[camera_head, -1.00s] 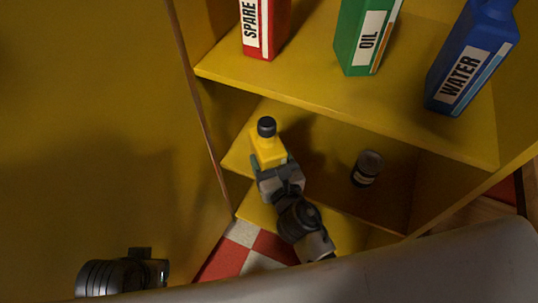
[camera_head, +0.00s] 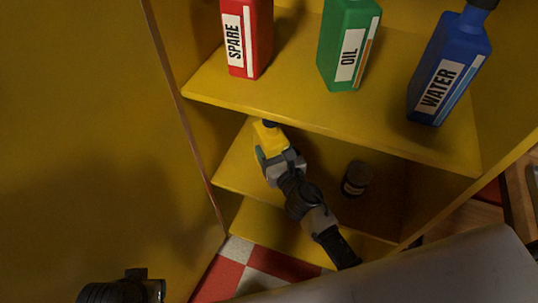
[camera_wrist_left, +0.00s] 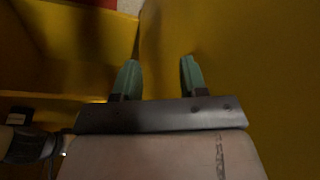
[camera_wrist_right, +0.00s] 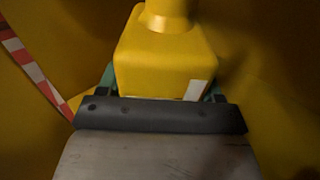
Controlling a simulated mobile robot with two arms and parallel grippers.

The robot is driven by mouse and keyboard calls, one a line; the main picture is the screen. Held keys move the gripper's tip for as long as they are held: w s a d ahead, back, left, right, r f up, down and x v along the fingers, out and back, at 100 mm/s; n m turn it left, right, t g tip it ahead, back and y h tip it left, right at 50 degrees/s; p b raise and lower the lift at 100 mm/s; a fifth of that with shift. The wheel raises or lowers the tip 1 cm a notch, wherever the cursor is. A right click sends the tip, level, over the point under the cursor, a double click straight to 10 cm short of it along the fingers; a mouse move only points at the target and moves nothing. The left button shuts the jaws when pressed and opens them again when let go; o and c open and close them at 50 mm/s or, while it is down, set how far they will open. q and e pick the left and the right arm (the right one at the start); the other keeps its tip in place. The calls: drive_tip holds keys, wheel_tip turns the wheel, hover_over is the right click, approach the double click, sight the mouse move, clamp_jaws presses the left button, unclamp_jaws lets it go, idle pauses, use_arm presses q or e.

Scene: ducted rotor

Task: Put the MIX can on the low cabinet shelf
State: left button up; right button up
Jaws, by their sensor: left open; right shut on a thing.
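The MIX can is a yellow can (camera_head: 268,136) with a dark cap, inside the cabinet's low compartment, beneath the upper shelf's front edge. My right gripper (camera_head: 275,157) is shut on it. In the right wrist view the yellow can (camera_wrist_right: 165,65) fills the space between the fingers, with a white label corner showing; no lettering is readable. The low cabinet shelf (camera_head: 232,172) lies below the can; I cannot tell whether they touch. My left gripper (camera_wrist_left: 160,78) is open and empty in the left wrist view, close to yellow panels.
A small dark jar (camera_head: 356,179) stands on the low shelf to the right of the can. The upper shelf (camera_head: 300,112) holds a red SPARE can (camera_head: 246,40), a green OIL can (camera_head: 347,45) and a blue WATER can (camera_head: 450,65). A yellow door panel (camera_head: 80,130) is at left.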

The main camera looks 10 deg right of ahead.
use_arm(q)
drive_tip(key=shift+v, duration=0.9)
use_arm(e)
drive_tip(key=shift+w+d+f, duration=0.1)
drive_tip(key=shift+w+d, duration=0.6)
drive_tip(key=shift+w, duration=0.3)
drive_tip(key=shift+w+d+f, duration=0.1)
drive_tip(key=shift+w+d, duration=0.55)
drive_tip(key=shift+w, duration=0.35)
use_arm(q)
drive_tip(key=shift+s, duration=0.1)
drive_tip(key=shift+a+f+b, duration=0.1)
drive_tip(key=shift+f+b, duration=0.1)
drive_tip(key=shift+b, duration=0.1)
use_arm(e)
drive_tip(key=shift+f, duration=0.1)
use_arm(q)
drive_tip(key=shift+f+b, duration=0.5)
drive_tip(key=shift+b, duration=0.05)
use_arm(e)
drive_tip(key=shift+f, duration=0.5)
drive_tip(key=o, duration=1.1)
drive_tip(key=shift+o, duration=0.3)
